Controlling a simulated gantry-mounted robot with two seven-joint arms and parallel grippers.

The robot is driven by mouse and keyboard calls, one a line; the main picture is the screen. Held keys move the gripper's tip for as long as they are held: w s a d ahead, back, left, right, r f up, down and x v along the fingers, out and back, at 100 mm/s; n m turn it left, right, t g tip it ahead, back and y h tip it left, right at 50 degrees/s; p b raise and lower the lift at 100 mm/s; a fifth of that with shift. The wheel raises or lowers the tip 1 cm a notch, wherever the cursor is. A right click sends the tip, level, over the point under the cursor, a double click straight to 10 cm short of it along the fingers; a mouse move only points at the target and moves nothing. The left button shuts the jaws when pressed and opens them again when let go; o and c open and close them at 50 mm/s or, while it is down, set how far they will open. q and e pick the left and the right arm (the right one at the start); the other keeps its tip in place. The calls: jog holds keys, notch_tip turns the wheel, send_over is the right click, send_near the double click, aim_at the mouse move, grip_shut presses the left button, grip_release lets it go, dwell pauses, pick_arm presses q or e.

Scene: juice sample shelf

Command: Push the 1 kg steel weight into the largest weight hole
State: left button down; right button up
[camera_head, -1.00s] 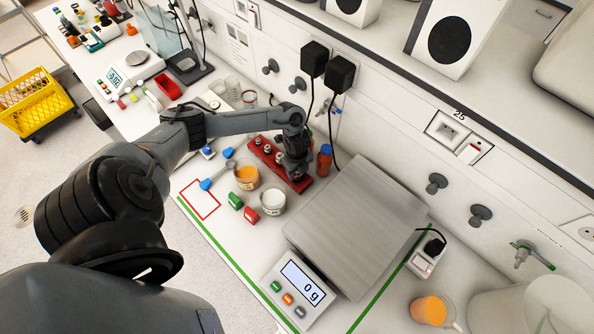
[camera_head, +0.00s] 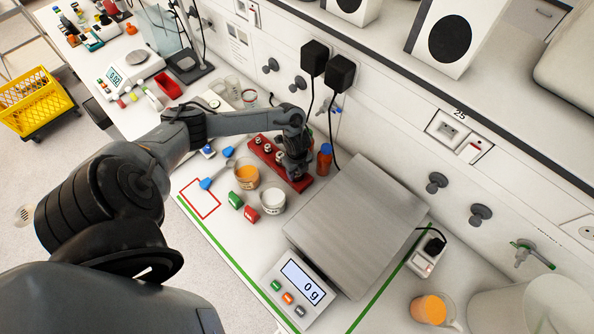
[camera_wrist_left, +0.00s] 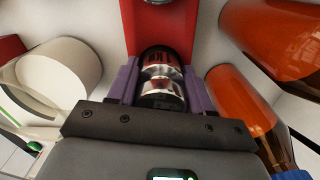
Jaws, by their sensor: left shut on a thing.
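The 1 kg steel weight (camera_wrist_left: 163,88) is a shiny cylinder with a narrowed neck and dark "1 KG" lettering. My left gripper (camera_wrist_left: 163,85) is shut on it, with a purple finger on each side, at the end of the red weight block. My right gripper is not in view.
A blue-capped brown bottle (camera_head: 324,160) stands close to the gripper's right. A large scale (camera_head: 355,225) reading 0 g lies to the right.

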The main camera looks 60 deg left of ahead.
pick_arm(q)
jog(key=shift+c, duration=2)
grip_release()
jog(key=shift+w+r, duration=0.1)
jog(key=shift+r, duration=0.05)
